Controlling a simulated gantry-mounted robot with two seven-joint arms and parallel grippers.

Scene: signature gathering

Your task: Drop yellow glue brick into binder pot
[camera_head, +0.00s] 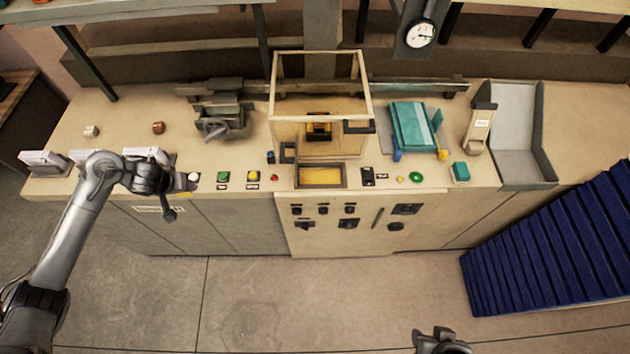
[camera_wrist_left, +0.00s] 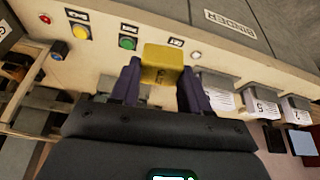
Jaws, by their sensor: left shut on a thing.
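My left gripper (camera_head: 178,198) is at the front edge of the counter, left of the row of buttons. In the left wrist view it (camera_wrist_left: 162,85) is shut on a yellow glue brick (camera_wrist_left: 162,65), held between two dark fingers. My right gripper (camera_head: 440,341) is at the bottom edge, partly cut off, away from the counter.
White (camera_head: 193,177), green (camera_head: 223,177), yellow (camera_head: 253,176) and red (camera_head: 274,178) buttons line the front edge. Several white bins (camera_head: 45,162) stand at the left. A wooden frame (camera_head: 320,55) rises behind the basin. A teal block (camera_head: 410,125) and grey tray (camera_head: 515,130) are right.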

